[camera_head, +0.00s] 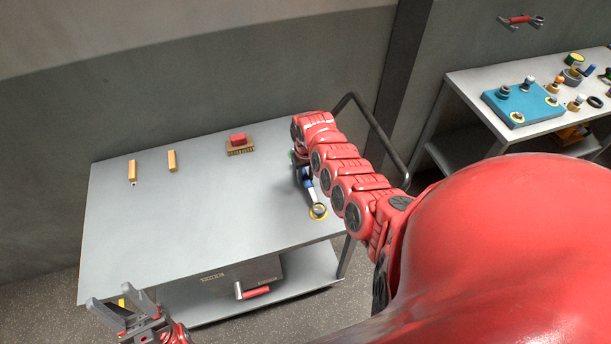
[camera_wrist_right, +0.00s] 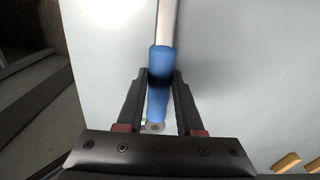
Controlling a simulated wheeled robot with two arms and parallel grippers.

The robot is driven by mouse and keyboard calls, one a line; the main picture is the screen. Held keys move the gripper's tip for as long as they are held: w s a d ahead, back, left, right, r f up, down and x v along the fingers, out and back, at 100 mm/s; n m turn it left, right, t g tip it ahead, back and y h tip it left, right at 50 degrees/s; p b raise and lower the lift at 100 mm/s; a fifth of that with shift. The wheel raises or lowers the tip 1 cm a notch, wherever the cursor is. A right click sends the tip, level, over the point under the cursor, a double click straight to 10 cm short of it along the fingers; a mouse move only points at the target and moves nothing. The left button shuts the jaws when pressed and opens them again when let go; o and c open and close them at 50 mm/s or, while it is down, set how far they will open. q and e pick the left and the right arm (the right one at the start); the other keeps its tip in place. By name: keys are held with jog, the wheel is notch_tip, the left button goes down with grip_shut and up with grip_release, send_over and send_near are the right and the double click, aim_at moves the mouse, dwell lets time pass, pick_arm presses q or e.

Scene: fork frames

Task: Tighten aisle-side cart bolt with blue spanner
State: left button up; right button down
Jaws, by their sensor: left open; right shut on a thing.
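The blue spanner (camera_head: 309,191) is in my right gripper (camera_head: 302,177), above the right part of the grey cart top (camera_head: 215,215). The right wrist view shows the jaws (camera_wrist_right: 160,76) shut on its blue handle (camera_wrist_right: 160,60), with its silver shaft reaching out past the top of the picture. My left gripper (camera_head: 116,300) is open and empty, off the cart's front left corner.
Two orange blocks (camera_head: 132,171) (camera_head: 172,161) and a red-topped brush (camera_head: 238,142) lie at the cart's back. A red-handled tool (camera_head: 255,292) is on the lower shelf. A side bench (camera_head: 470,95) holds a blue plate (camera_head: 520,102) and several small parts. The cart's left middle is clear.

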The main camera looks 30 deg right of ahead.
jog(key=shift+f+b, duration=0.7)
jog(key=shift+f, duration=0.2)
jog(key=c, duration=1.2)
grip_release()
grip_shut()
jog(key=shift+s+d+m, duration=0.15)
jog(key=shift+d+m, duration=0.45)
jog(key=shift+m, duration=0.05)
jog(key=shift+s+d+m, duration=0.15)
jog(key=shift+d+m, duration=0.4)
jog(key=shift+m, duration=0.1)
jog(key=shift+s+d+m, duration=0.25)
jog(key=shift+d+m, duration=0.25)
jog(key=shift+m, duration=0.1)
jog(key=shift+s+d+m, duration=0.25)
jog(key=shift+d+m, duration=0.25)
jog(key=shift+m, duration=0.1)
jog(key=shift+s+d+m, duration=0.5)
jog(key=shift+d+m, duration=0.1)
jog(key=shift+m, duration=0.1)
